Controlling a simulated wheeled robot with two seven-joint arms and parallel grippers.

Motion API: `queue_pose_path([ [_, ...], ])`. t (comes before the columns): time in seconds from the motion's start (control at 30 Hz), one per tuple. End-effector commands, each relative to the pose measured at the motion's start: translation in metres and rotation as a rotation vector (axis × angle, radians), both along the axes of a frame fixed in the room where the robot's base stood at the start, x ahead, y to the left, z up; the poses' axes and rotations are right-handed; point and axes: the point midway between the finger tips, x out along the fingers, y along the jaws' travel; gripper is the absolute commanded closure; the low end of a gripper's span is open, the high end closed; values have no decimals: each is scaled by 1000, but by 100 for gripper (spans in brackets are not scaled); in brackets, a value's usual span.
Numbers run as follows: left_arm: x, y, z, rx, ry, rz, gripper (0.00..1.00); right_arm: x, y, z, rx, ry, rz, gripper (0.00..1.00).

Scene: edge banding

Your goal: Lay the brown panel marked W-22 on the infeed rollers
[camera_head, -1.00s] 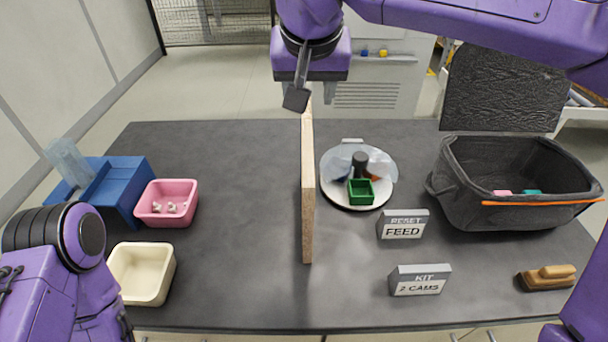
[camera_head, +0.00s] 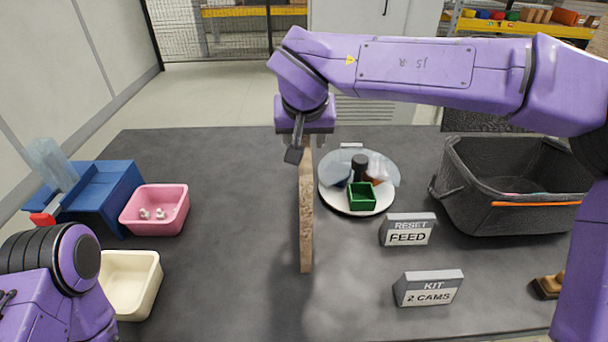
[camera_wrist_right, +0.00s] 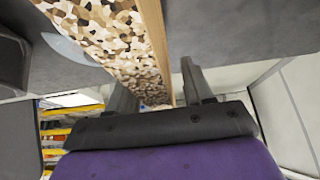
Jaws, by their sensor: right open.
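A panel (camera_head: 306,220) stands on its narrow edge on the dark table in the head view, seen almost end-on. In the right wrist view the panel (camera_wrist_right: 125,38) shows a mottled brown and cream face and a plain wood edge. No W-22 mark is visible. My right gripper (camera_wrist_right: 155,88) is open at the panel's far end, with a finger on either side of the panel there. In the head view the right gripper (camera_head: 298,145) is mostly seen from above. My left arm shows at the lower left, but its gripper is out of view. No infeed rollers can be made out.
Left are a blue stand (camera_head: 95,195), a pink bin (camera_head: 155,210) and a cream bin (camera_head: 130,285).

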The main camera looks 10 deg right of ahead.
Motion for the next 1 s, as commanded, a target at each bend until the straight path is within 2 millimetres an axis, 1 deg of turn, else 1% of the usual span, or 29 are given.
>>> queue_pose_path([
  [0.07, 0, 0, 0, 0, 0, 0, 57, 2, 0, -3, 0, -1, 1, 49],
  [0.37, 0, 0, 1, 0, 0, 0, 57, 2, 0, -2, -1, -1, 1, 49],
  [1.0, 0, 0, 10, 0, 0, 0, 57, 1, 0, -6, 0, 0, 0, 49],
])
